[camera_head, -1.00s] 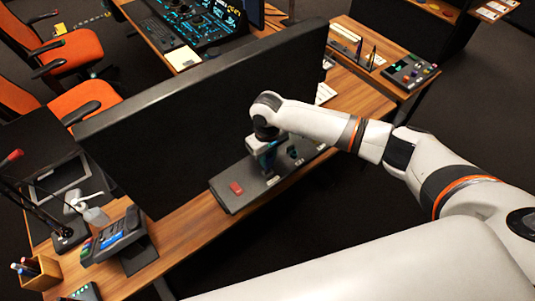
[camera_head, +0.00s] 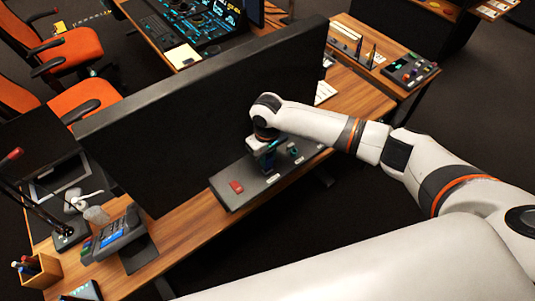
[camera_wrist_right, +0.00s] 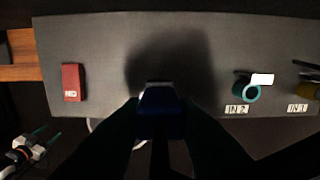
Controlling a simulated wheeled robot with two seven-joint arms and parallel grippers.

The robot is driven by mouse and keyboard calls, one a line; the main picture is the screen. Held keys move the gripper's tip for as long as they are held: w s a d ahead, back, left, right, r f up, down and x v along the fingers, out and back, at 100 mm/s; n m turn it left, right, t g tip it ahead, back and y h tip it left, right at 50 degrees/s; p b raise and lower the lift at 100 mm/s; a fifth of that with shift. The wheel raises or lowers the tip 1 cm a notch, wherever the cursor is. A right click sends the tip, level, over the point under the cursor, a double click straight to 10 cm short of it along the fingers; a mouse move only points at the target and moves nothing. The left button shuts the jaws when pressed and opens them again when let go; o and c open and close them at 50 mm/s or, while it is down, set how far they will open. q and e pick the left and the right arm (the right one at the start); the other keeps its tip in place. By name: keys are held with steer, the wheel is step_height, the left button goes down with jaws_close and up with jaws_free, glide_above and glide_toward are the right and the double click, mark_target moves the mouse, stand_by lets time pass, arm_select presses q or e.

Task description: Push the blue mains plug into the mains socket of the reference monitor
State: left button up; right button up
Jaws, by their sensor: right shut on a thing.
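My right gripper (camera_head: 267,161) is over the grey connector panel (camera_head: 231,199) along the lower back of the large black monitor (camera_head: 190,120). In the right wrist view the gripper (camera_wrist_right: 160,130) is shut on the blue mains plug (camera_wrist_right: 160,112), which is dark and in shadow. A light grey edge shows just beyond the plug, against the panel (camera_wrist_right: 105,60). The mains socket is hidden behind the plug and fingers, so I cannot tell how deep the plug sits. My left gripper is not in view.
A red block (camera_wrist_right: 72,82) sits left on the panel; teal round connector IN 2 (camera_wrist_right: 246,90) and connector IN 1 (camera_wrist_right: 307,88) sit right. A white cable (camera_wrist_right: 92,126) hangs below. A desk phone (camera_head: 117,240) and pen box (camera_head: 38,272) stand on the desk's left.

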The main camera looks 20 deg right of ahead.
steer(key=shift+f+b, duration=0.4)
steer(key=shift+f, duration=0.5)
steer(key=o, duration=1)
steer(key=shift+r, duration=0.15)
step_height(320, 180, up, 12)
steer(key=shift+f+b, duration=0.1)
steer(key=shift+b, duration=1.1)
steer(key=shift+a, duration=0.1)
